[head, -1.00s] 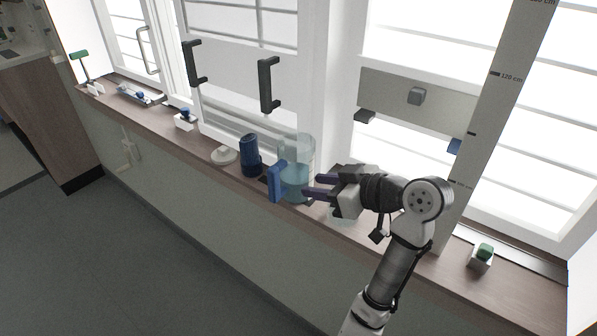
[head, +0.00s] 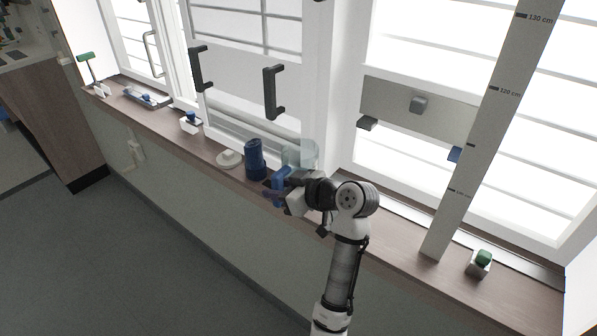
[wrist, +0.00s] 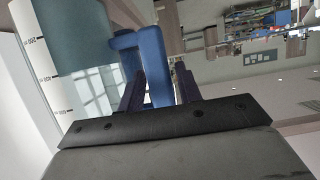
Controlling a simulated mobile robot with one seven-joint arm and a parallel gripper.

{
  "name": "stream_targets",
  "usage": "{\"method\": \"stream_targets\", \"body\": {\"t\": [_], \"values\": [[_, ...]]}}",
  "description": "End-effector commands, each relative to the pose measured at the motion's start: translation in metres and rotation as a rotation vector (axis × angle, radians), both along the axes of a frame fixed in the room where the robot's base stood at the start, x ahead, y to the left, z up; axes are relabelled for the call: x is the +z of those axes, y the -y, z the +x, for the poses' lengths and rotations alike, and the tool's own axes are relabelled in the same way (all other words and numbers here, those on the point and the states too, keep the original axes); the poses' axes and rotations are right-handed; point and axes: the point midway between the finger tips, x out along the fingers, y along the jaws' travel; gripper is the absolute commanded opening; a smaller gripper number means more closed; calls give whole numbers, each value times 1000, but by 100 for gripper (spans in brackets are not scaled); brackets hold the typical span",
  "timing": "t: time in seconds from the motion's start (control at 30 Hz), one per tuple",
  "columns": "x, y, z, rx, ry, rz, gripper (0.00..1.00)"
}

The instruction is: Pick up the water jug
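The water jug (head: 308,153) is a clear cylinder with a bluish lower part and a blue handle (head: 279,184). It stands on the window sill, partly hidden behind my gripper in the head view. In the wrist view its body (wrist: 75,45) has dark scale marks, and the handle (wrist: 154,65) is a blue loop. My gripper (wrist: 160,92) is at the handle, with one dark finger on each side of its upright bar. I cannot tell whether the fingers press on it. In the head view my gripper (head: 279,188) covers part of the handle.
A measuring post (head: 468,150) rises at the right. A small block with a green top (head: 480,262) sits at the sill's right. The window stands behind.

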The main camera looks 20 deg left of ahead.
Motion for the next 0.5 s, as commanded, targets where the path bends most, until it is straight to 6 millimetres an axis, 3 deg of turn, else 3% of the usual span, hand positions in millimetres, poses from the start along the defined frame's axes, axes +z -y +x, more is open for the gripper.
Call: {"method": "stream_targets", "body": {"t": [0.3, 0.5], "values": [[-3, -6, 2, 0, 1, -1, 33], [-3, -5, 2, 0, 0, 0, 7]]}}
